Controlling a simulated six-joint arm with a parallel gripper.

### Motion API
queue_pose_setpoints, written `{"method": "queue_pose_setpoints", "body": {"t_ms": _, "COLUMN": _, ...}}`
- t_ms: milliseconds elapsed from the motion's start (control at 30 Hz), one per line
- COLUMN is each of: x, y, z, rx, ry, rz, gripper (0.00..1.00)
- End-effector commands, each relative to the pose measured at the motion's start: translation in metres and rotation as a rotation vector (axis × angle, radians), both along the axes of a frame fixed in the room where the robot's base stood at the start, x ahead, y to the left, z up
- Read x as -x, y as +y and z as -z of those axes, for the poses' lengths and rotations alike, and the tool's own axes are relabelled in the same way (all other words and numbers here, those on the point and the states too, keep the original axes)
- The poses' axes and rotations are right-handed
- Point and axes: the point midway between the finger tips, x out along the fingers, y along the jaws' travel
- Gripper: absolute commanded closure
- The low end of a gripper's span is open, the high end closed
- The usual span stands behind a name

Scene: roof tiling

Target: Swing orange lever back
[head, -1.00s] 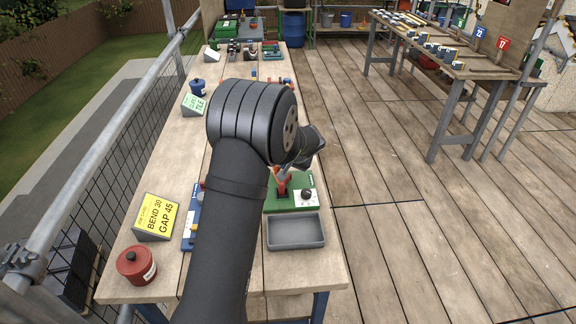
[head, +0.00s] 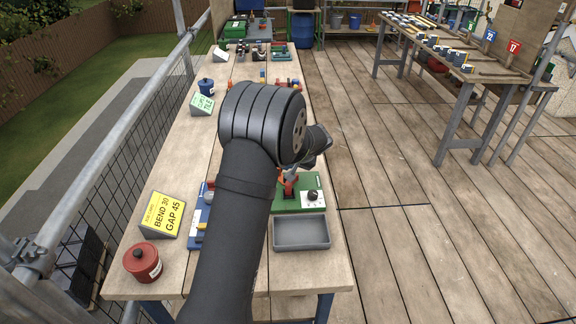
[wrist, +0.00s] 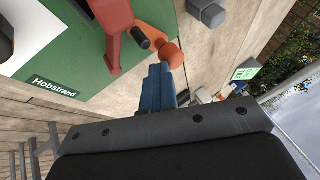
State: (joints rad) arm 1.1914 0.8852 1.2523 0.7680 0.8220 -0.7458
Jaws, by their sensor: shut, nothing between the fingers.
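The orange lever (wrist: 153,38) shows in the wrist view, its round orange end (wrist: 171,55) just beyond my fingertips. It is beside a red bracket (wrist: 113,32) on a green board (wrist: 67,61) labelled Hobstrand. My gripper (wrist: 160,72) has blue fingers, shut with nothing between them. Its tips are at the orange end, touching or very close; I cannot tell which. In the head view, the green board (head: 312,184) is on the bench, and my forearm and wrist cover much of the view around the lever.
A grey tray (head: 301,248) lies in front of the green board. A yellow card (head: 163,215) reading BEND 30, GAP 45 and a red pot (head: 142,262) are at the left. A grey block (wrist: 207,12) is near the lever in the wrist view. Open deck lies right of the bench.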

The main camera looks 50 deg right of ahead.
Motion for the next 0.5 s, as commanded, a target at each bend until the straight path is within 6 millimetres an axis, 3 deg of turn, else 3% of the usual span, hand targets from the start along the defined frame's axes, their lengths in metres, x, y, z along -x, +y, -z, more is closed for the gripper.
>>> {"method": "queue_pose_setpoints", "body": {"t_ms": 233, "x": 0.006, "y": -0.005, "z": -0.001, "rx": 0.002, "ry": -0.003, "rz": 0.002, "gripper": 1.00}}
{"method": "queue_pose_setpoints", "body": {"t_ms": 433, "x": 0.039, "y": -0.024, "z": -0.005, "rx": 0.003, "ry": -0.002, "rz": 0.005, "gripper": 1.00}}
{"method": "queue_pose_setpoints", "body": {"t_ms": 500, "x": 0.048, "y": -0.021, "z": -0.023, "rx": 0.005, "ry": -0.003, "rz": 0.002, "gripper": 1.00}}
